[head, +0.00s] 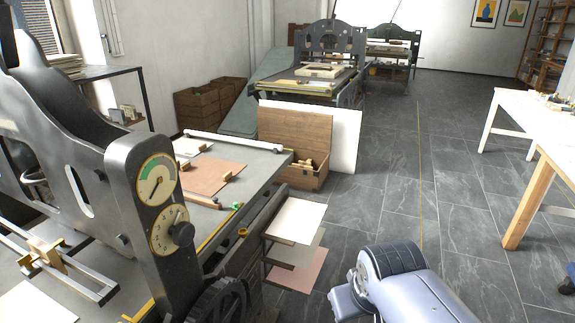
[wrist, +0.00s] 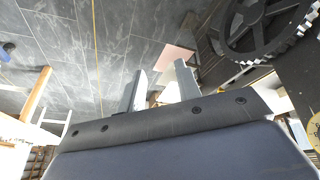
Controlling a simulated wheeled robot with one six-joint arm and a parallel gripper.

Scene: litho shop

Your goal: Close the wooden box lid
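The wooden box (head: 306,179) stands on the floor beyond the press bed in the head view. Its brown lid (head: 296,130) is raised and stands about upright at the back of the box. Some small wooden pieces lie at the box's open top. The box cannot be made out in the wrist view. My gripper (wrist: 160,70) shows in the wrist view with its two grey fingers apart and nothing held between them. In the head view my arm is low at the bottom centre-right, well short of the box, and the fingers are not clearly seen there.
A large press with gauges (head: 160,205) fills the left. Paper shelves (head: 296,220) jut from its side between my arm and the box. A white panel (head: 346,140) stands against the box. Pale tables (head: 545,135) are at right. The grey tiled floor (head: 400,185) between is clear.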

